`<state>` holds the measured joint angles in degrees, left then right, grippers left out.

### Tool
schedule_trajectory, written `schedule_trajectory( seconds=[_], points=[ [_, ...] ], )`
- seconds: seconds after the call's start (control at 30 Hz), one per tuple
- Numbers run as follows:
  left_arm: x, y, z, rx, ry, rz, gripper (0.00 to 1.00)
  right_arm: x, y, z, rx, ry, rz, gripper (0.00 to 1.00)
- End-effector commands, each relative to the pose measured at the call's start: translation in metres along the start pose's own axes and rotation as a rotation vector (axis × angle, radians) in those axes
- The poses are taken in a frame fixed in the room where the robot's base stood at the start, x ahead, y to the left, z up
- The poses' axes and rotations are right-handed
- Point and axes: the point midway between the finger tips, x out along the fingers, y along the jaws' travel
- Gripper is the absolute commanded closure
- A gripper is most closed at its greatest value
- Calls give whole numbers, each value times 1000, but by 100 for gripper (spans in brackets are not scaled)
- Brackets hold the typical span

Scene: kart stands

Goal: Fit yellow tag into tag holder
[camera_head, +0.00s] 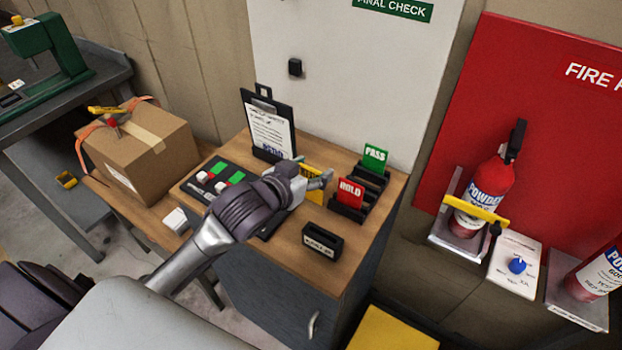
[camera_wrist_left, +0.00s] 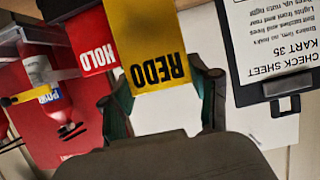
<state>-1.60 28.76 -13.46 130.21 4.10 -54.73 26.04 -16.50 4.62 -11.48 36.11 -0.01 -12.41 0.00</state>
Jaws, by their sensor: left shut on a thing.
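My left gripper (camera_head: 318,180) is shut on the yellow tag (camera_head: 311,170), which reads REDO in the left wrist view (camera_wrist_left: 150,45). In the head view the gripper and arm partly hide the tag. The gripper is over the cabinet top, left of a black stepped rack (camera_head: 350,213). This rack bears a red HOLD tag (camera_head: 350,193) and a green PASS tag (camera_head: 375,158). A small black slotted holder (camera_head: 322,240) with a pale label stands nearer the front, apart from the gripper. My right gripper is not in view.
A clipboard (camera_head: 268,128) stands behind the gripper. A panel with white and green blocks (camera_head: 205,182) lies left, beside a cardboard box (camera_head: 140,150). Fire extinguishers (camera_head: 482,195) stand on shelves at right. Bare wood lies around the small holder.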

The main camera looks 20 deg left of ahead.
Motion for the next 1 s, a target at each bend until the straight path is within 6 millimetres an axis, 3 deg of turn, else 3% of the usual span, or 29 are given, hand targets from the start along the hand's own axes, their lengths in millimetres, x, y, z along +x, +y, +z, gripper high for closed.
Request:
schedule_trajectory(
  seconds=[0.2, 0.4, 0.6, 0.63, 0.77, 1.0],
  points=[
    [11, 0, 28, -1, -5, 0, 63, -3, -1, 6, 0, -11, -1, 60],
    [12, 1, 30, 0, -1, 0, 63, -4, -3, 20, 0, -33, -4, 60],
    [13, 1, 33, 0, -2, 0, 63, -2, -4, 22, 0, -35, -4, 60],
    [13, 1, 33, 0, -2, 0, 38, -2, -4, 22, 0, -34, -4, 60],
    [13, 1, 33, 0, -2, 0, 16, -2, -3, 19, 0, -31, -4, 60],
    [13, 1, 33, 0, -2, 0, 14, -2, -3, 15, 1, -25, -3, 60]
  ],
)
